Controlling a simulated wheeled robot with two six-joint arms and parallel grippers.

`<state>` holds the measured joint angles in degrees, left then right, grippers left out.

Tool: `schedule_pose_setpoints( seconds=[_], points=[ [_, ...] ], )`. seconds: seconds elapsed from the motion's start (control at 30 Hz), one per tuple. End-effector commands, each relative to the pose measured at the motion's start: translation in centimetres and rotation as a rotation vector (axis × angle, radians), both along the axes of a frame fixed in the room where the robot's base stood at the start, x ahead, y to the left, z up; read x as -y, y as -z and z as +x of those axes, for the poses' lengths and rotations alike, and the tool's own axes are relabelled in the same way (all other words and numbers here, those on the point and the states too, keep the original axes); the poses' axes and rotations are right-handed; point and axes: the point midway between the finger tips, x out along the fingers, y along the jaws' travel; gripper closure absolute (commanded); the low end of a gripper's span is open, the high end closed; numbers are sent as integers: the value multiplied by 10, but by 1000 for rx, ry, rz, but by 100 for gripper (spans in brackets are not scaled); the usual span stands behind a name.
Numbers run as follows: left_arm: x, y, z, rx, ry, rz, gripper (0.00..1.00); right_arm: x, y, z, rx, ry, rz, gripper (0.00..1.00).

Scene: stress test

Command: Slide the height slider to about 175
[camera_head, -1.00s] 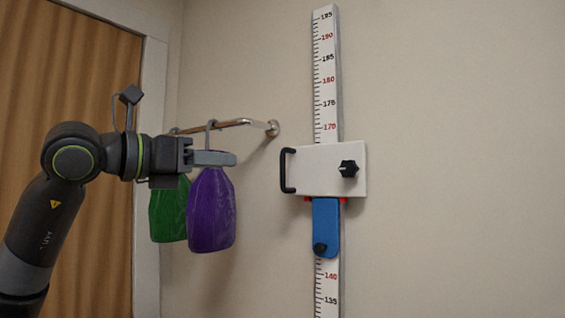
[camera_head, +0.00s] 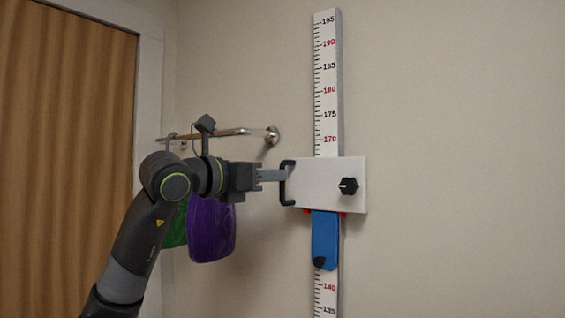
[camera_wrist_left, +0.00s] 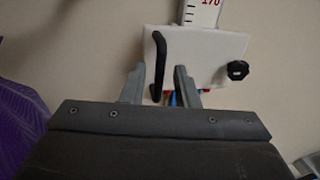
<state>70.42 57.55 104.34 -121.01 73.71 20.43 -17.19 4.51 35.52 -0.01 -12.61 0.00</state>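The height slider (camera_head: 320,185) is a white plate on a vertical ruler (camera_head: 326,85), its top edge just below the 170 mark. It has a black handle (camera_head: 287,183) on its left side and a black knob (camera_head: 349,186) on the right. My left gripper (camera_head: 282,174) is at the handle. In the left wrist view the two fingers (camera_wrist_left: 158,85) are apart, with the handle (camera_wrist_left: 159,62) between them. I cannot tell whether they touch it. The plate also shows in the left wrist view (camera_wrist_left: 208,50). My right gripper is not in view.
A blue piece (camera_head: 325,240) with a black knob hangs below the plate on the ruler. A wall rail (camera_head: 215,134) carries green (camera_head: 176,225) and purple (camera_head: 212,230) items behind my left arm. A brown door (camera_head: 65,160) stands at left. The wall right of the ruler is clear.

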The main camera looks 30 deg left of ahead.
Motion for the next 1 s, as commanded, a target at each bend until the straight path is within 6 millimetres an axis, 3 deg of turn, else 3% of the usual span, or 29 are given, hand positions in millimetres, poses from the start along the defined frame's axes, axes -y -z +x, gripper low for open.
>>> schedule_pose_setpoints(
  seconds=[0.1, 0.3, 0.67, 0.87, 1.0],
  points=[
    [7, -3, 17, -5, 4, -2, 72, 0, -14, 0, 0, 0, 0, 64],
    [12, -1, 34, -1, 1, -1, 72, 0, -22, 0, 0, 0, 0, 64],
    [13, 1, 38, -1, 0, 0, 72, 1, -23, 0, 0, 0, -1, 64],
    [13, 1, 38, -1, 0, 0, 97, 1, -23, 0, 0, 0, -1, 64],
    [13, 1, 38, -1, 0, 0, 100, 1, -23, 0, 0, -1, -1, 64]
  ],
)
